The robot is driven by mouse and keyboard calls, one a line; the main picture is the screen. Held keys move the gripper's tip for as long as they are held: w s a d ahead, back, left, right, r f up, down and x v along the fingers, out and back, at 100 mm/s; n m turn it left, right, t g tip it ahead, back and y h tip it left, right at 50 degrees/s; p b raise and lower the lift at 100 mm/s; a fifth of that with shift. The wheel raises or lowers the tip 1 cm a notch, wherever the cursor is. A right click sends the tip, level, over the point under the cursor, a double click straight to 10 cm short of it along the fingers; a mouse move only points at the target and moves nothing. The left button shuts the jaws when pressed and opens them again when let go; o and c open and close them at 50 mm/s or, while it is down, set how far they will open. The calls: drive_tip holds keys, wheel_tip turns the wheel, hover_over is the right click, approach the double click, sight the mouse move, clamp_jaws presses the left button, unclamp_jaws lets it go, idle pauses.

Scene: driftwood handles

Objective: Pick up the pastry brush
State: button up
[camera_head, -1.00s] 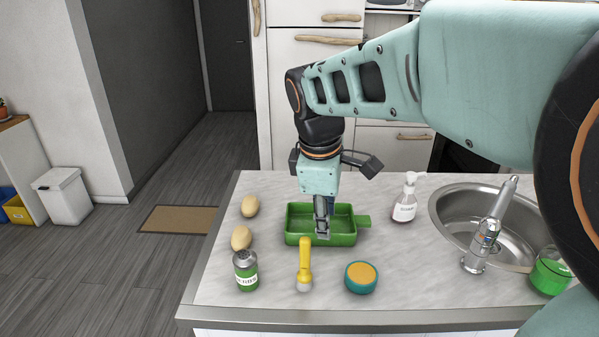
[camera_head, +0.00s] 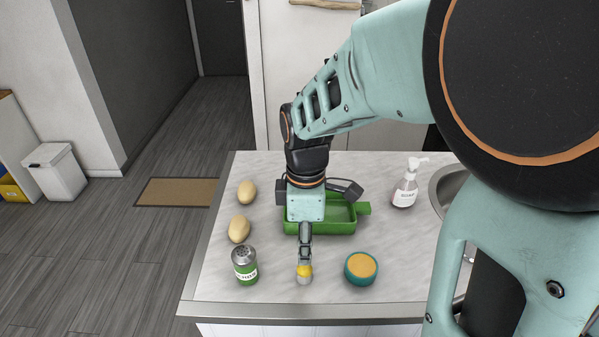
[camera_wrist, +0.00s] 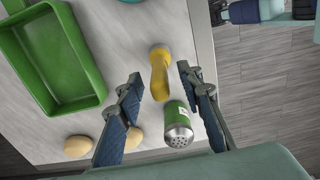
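The pastry brush (camera_head: 305,274), with a yellow handle and a pale end, lies on the counter near its front edge. In the head view my gripper (camera_head: 305,257) is above it and hides most of the handle. In the wrist view the yellow brush (camera_wrist: 160,80) lies ahead between my two open fingers (camera_wrist: 160,72), with a gap on each side. My gripper is open and holds nothing. Whether the fingertips are down at the brush's height I cannot tell.
A green-labelled shaker (camera_head: 244,265) stands left of the brush and a teal round container (camera_head: 361,268) right of it. A green baking dish (camera_head: 345,227) lies behind. Two potato-like items (camera_head: 239,229) are at left, a soap bottle (camera_head: 405,185) at right.

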wheel_tip(320, 180, down, 4)
drive_tip(key=shift+r, duration=0.15)
clamp_jaws()
